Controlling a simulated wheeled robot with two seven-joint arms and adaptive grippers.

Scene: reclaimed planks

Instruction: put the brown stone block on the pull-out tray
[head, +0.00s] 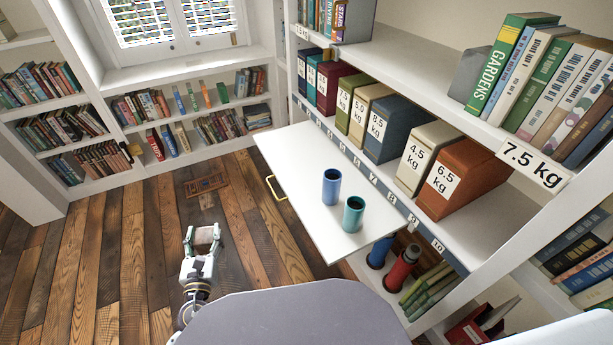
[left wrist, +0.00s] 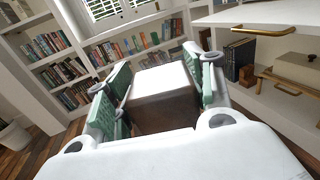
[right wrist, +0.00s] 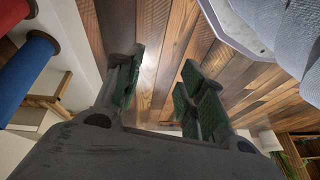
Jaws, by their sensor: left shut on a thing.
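The brown stone block (left wrist: 165,98) is held between the green-padded fingers of my left gripper (left wrist: 160,90). In the head view the block (head: 204,236) shows at the tips of my left gripper (head: 202,246), in front of the wooden floor and left of the tray. The white pull-out tray (head: 290,160) extends from the shelf, with a brass handle on its left edge. A blue cup (head: 331,187) and a teal cup (head: 353,214) stand near its front right part. My right gripper (right wrist: 160,90) is open and empty in the right wrist view, with floor beyond it.
Shelf binders with weight labels, such as the orange one (head: 462,180), stand behind the tray. Below the tray's right end are a red bottle (head: 403,267) and a blue one (head: 380,251). The tray's left and back part is clear. A floor grille (head: 204,185) lies beyond my left gripper.

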